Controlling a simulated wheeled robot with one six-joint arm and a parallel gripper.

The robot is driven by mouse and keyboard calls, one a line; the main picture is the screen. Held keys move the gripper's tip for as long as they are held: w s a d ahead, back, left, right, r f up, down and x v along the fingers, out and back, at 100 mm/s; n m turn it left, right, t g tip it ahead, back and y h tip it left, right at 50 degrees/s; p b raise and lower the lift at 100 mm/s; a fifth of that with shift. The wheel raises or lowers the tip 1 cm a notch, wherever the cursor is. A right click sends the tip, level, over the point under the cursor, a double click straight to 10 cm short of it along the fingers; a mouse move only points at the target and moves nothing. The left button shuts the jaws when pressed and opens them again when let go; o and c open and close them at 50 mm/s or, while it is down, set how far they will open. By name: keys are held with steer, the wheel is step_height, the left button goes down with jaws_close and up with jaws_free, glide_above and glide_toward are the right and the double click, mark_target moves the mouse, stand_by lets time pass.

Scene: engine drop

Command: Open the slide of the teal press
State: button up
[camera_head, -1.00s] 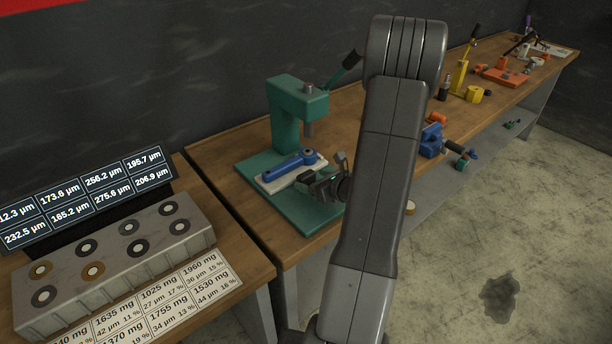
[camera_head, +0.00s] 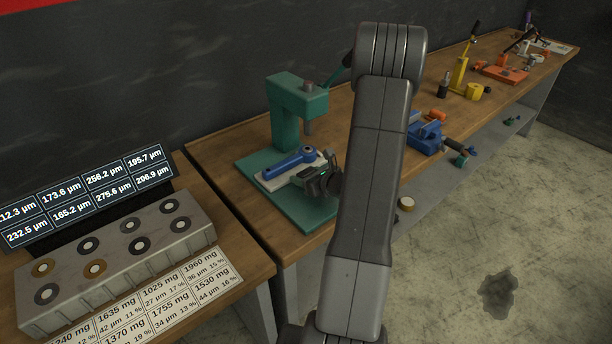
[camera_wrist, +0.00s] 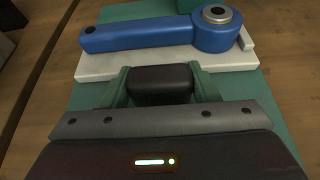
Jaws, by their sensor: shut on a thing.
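The teal press (camera_head: 284,138) stands on the left end of the long bench, its ram above its flat teal base (camera_head: 308,212). Its slide, a pale plate (camera_head: 270,184), lies on the base; it also shows in the wrist view (camera_wrist: 96,66). A blue connecting rod (camera_head: 285,166) lies on the plate, its ring end to the right (camera_wrist: 215,32). My gripper (camera_head: 318,178) is at the front edge of the plate. In the wrist view its fingers (camera_wrist: 160,84) are closed on a dark block-shaped handle (camera_wrist: 160,77) at that edge. The handle's join to the plate is hidden.
A grey block with several rings (camera_head: 115,262) and printed cards stands on the left bench, with a panel of readings (camera_head: 88,196) behind. A blue fixture (camera_head: 425,138), yellow press (camera_head: 460,80) and orange fixture (camera_head: 503,74) stand further right. My arm hides part of the bench.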

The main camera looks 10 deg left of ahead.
steer(key=s+d+b, duration=0.1)
steer(key=s+d, duration=0.1)
steer(key=d, duration=0.1)
steer(key=s+d+b, duration=0.1)
steer(key=s+d, duration=0.2)
steer(key=s+d+b, duration=0.2)
steer(key=d, duration=0.1)
steer(key=shift+s+d, duration=0.3)
steer(key=shift+d, duration=0.1)
steer(key=o, duration=1.4)
steer(key=b+v, duration=0.1)
steer(key=v, duration=1.2)
steer(key=shift+s+d+r, duration=0.25)
steer(key=shift+w+a, duration=0.1)
